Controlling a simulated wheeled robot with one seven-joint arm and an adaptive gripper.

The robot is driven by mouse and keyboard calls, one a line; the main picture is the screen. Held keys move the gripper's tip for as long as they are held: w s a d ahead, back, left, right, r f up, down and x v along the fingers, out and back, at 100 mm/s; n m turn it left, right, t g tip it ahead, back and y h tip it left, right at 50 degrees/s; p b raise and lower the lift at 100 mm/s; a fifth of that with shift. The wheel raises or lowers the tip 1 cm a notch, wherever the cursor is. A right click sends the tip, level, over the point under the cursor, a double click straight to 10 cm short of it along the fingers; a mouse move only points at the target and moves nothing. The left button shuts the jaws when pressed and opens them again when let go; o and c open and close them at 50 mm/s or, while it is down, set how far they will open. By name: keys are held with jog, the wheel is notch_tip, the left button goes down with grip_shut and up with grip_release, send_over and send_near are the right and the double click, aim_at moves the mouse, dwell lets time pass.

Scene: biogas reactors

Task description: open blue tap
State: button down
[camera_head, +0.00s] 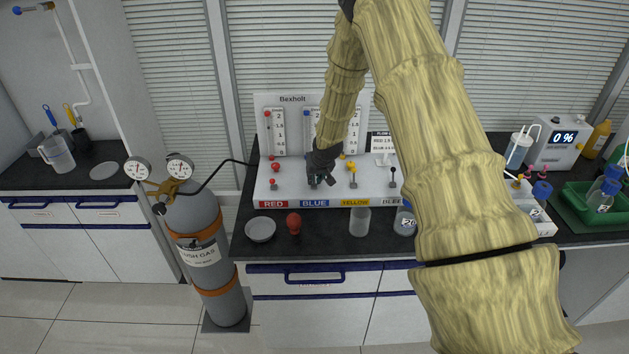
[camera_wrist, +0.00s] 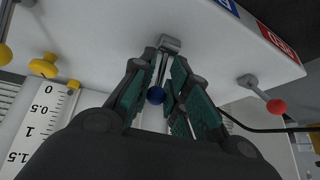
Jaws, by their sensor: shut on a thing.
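In the head view the white panel (camera_head: 335,193) carries RED, BLUE, YELLOW and BLEED labels. My gripper (camera_head: 320,180) reaches down at the tap above the BLUE label (camera_head: 314,203) and mostly hides that tap. In the wrist view my gripper (camera_wrist: 163,72) has its fingers on both sides of the blue tap's grey lever and is shut on it. The blue tap's small blue ball (camera_wrist: 155,95) shows between the fingers. Its grey pivot (camera_wrist: 170,43) sits on the white panel just past the fingertips. The wrist view shows the panel upside down.
The red tap (camera_head: 274,184) stands left of my gripper, the yellow tap (camera_head: 352,176) and the bleed tap (camera_head: 392,178) right of it. A red bulb (camera_head: 293,222), a dish (camera_head: 260,230) and a clear beaker (camera_head: 360,220) stand in front. A gas cylinder (camera_head: 200,250) stands left.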

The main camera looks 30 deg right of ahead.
aim_at(315, 193)
jog(key=shift+s+a+f+t+h+b, duration=0.2)
jog(key=shift+t+b, duration=0.25)
jog(key=shift+b, duration=0.8)
jog(key=shift+s+f+t+h+b, duration=0.15)
jog(key=shift+t+h+b, duration=0.25)
jog(key=shift+b, duration=0.8)
jog(key=shift+s+a+f+t+h+b, duration=0.15)
jog(key=shift+t+b, duration=0.3)
jog(key=shift+b, duration=0.8)
jog(key=t+b, duration=0.1)
jog(key=b, duration=0.2)
jog(key=s+t+h+b, duration=0.1)
jog(key=t+b, duration=0.1)
jog(key=b, duration=0.2)
jog(key=t+h+b, duration=0.1)
jog(key=b, duration=0.3)
jog(key=shift+s+a+f+n, duration=0.25)
jog(key=shift+s+a+n, duration=0.05)
jog(key=shift+a+n, duration=0.1)
jog(key=t+b, duration=0.1)
jog(key=b, duration=0.1)
jog(key=t+h+b, duration=0.1)
jog(key=b, duration=0.1)
jog(key=shift+s+a, duration=0.15)
jog(key=shift+s, duration=0.1)
jog(key=shift+h+b, duration=0.25)
jog(key=shift+b, duration=0.25)
jog(key=c, duration=1.5)
grip_release()
jog(key=shift+r, duration=0.1)
